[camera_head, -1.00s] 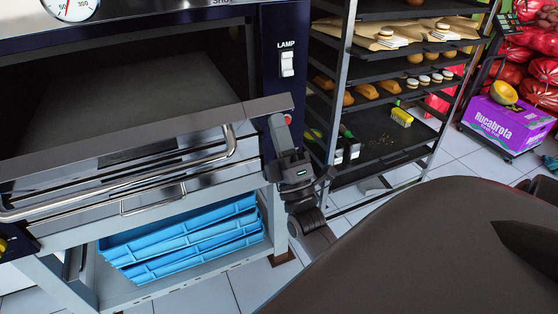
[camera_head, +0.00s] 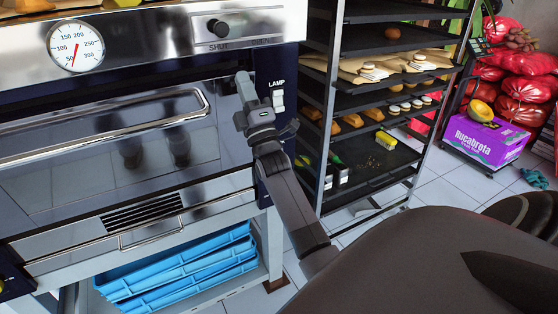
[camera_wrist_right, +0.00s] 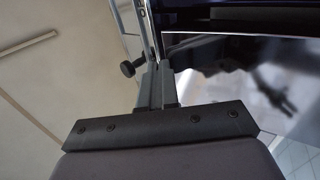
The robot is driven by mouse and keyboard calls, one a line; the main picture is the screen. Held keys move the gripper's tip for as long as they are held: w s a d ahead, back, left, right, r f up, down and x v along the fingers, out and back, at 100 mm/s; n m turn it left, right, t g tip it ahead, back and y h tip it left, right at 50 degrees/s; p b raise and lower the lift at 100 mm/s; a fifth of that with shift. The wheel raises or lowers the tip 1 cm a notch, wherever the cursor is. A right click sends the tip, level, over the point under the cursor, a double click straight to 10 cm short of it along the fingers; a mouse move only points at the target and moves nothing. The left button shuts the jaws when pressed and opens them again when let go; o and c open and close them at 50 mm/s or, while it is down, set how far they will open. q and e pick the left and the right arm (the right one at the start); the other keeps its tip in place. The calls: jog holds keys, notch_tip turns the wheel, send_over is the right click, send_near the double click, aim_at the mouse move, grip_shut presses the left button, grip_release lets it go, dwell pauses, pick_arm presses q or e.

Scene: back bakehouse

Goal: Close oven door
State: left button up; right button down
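The oven door (camera_head: 110,165) is a shiny panel with a long bar handle (camera_head: 120,128) near its top. It stands raised across the oven front; I cannot tell if it is fully flush with the frame. My right gripper (camera_head: 244,88) is at the door's upper right corner, beside the lamp switch. Its fingers are together and hold nothing. In the right wrist view the gripper (camera_wrist_right: 157,84) points up along the edge of a reflective dark panel (camera_wrist_right: 240,80). I cannot tell whether it touches the door. My left gripper is not in view.
A lamp switch (camera_head: 278,100) sits just right of my gripper. Blue trays (camera_head: 180,270) lie under the oven. A rack (camera_head: 330,110) of baked goods stands close on the right.

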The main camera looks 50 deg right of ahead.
jog(key=shift+w+d+r, duration=0.15)
jog(key=shift+w+r, duration=0.05)
jog(key=shift+w, duration=0.25)
jog(key=shift+w+d+r, duration=0.15)
jog(key=shift+w+r, duration=0.05)
jog(key=shift+w, duration=0.2)
jog(key=shift+s+f, duration=0.1)
jog(key=shift+f, duration=0.05)
